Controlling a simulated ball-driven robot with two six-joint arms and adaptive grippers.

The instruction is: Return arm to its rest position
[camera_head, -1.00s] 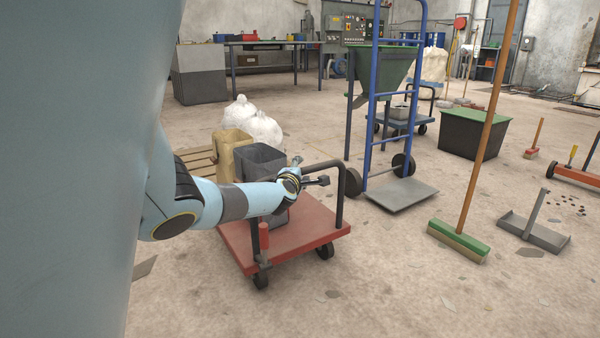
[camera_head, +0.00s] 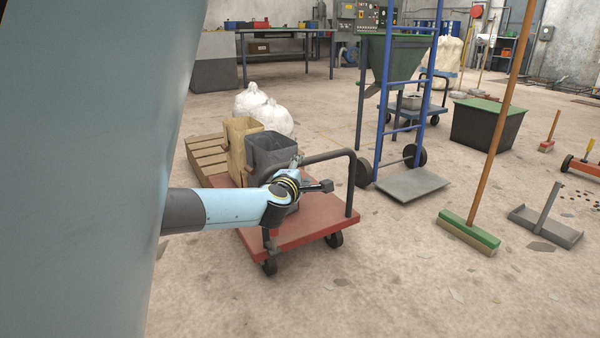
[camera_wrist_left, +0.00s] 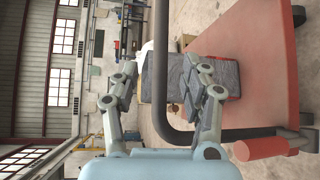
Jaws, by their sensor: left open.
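My left arm (camera_head: 235,206) reaches in from the left, behind a large pale blue part of my own body. My left gripper (camera_head: 322,187) shows small and dark at its end, in front of the red cart's handle and grey bin. In the left wrist view the two fingers of the gripper (camera_wrist_left: 160,85) stand apart, with nothing held between them. The cart's dark handle bar (camera_wrist_left: 162,75) runs through the gap in that picture; I cannot tell how near it is. My right gripper is not in view.
A blue hand truck (camera_head: 408,100), a green broom (camera_head: 468,231) and a grey dustpan (camera_head: 545,228) are to the right. The front floor is mostly clear.

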